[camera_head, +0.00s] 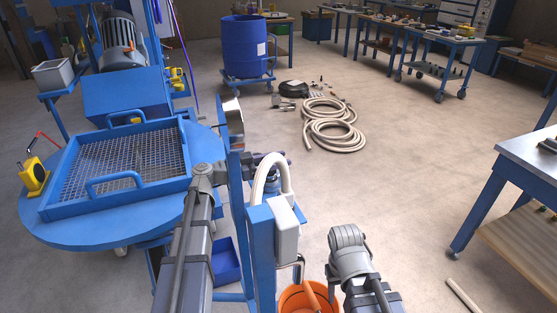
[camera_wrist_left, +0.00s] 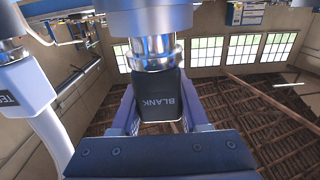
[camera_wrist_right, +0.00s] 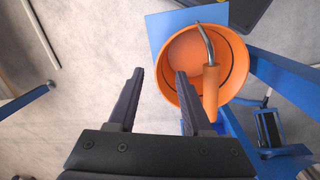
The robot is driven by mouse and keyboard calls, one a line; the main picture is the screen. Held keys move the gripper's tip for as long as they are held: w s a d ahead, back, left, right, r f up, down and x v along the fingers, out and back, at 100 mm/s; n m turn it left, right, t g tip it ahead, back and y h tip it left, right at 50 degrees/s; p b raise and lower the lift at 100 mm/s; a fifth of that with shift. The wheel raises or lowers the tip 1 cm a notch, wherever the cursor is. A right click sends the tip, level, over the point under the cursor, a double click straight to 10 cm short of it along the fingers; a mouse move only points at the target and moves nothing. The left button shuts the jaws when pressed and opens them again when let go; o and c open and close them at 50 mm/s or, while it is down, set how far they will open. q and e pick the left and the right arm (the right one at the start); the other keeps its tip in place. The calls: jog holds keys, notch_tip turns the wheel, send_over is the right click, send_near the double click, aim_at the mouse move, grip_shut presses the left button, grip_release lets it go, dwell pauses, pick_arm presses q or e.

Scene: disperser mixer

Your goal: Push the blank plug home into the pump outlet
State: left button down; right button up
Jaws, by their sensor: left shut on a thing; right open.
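The dark blank plug (camera_wrist_left: 158,98), lettered BLANK, shows inverted in the left wrist view, directly under the shiny metal pump outlet (camera_wrist_left: 152,52). Its top meets the outlet's metal collar; I cannot tell how far it is seated. My left gripper (camera_wrist_left: 158,112) is shut on the plug, with one purple finger on each side. In the head view, my left gripper (camera_head: 268,160) is beside the blue post, and the plug is not clearly visible there. My right gripper (camera_wrist_right: 160,88) is open and empty, away from the outlet near the orange bucket.
A white curved pipe (camera_head: 270,168) and white box (camera_head: 287,228) stand close to my left gripper. The orange bucket (camera_wrist_right: 178,58) holds an orange-handled tool (camera_wrist_right: 211,90). A blue sieve tray (camera_head: 118,165) lies left. Coiled hose (camera_head: 333,130) lies on open floor behind.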

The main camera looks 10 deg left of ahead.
pick_arm(q)
jog(key=shift+f+b, duration=0.6)
jog(key=shift+f, duration=0.1)
jog(key=shift+c, duration=1.6)
grip_release()
jog(key=shift+r, duration=0.1)
notch_tip(320, 180, up, 10)
jog(key=p, duration=1)
